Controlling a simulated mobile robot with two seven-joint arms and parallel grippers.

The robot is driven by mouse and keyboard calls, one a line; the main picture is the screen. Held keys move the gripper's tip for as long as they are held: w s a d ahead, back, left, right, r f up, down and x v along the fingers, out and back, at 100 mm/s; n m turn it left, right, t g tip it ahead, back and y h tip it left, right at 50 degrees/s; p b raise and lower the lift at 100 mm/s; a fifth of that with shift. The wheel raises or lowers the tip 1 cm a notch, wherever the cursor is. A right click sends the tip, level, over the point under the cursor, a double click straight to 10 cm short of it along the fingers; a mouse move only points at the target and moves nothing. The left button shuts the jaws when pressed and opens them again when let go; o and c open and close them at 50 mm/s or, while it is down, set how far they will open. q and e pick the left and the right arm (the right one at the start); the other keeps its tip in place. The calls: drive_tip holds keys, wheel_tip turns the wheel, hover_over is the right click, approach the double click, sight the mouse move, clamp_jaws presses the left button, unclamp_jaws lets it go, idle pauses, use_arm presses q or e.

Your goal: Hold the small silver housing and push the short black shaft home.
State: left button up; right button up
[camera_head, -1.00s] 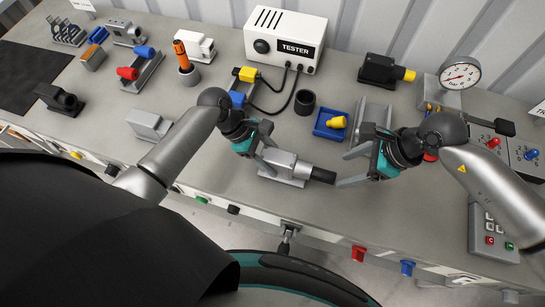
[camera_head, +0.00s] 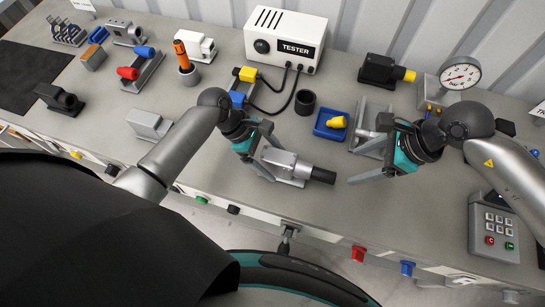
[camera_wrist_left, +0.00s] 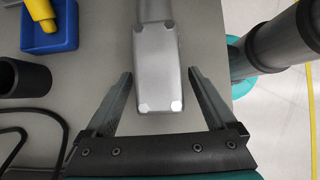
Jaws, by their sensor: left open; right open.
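The small silver housing (camera_head: 289,166) lies on the bench, with the short black shaft (camera_head: 322,176) sticking out of its right end. How deep the shaft sits inside is hidden. My left gripper (camera_head: 270,164) is open at the housing's left end. In the left wrist view the housing (camera_wrist_left: 159,65) lies between the open fingers (camera_wrist_left: 160,75), with a gap on each side; the shaft cannot be made out there. My right gripper (camera_head: 353,168) is open and empty, to the right of the shaft's free end and apart from it.
Behind are a blue tray (camera_head: 322,131) with a yellow part, a black cup (camera_head: 305,103) and the tester (camera_head: 286,38) with black cables. A grey bracket (camera_head: 371,125) stands close behind my right gripper. Another grey block (camera_head: 149,124) lies left. The bench's front edge is near.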

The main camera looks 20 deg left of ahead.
use_arm(q)
drive_tip(key=v, duration=1.2)
drive_tip(key=shift+s, duration=0.1)
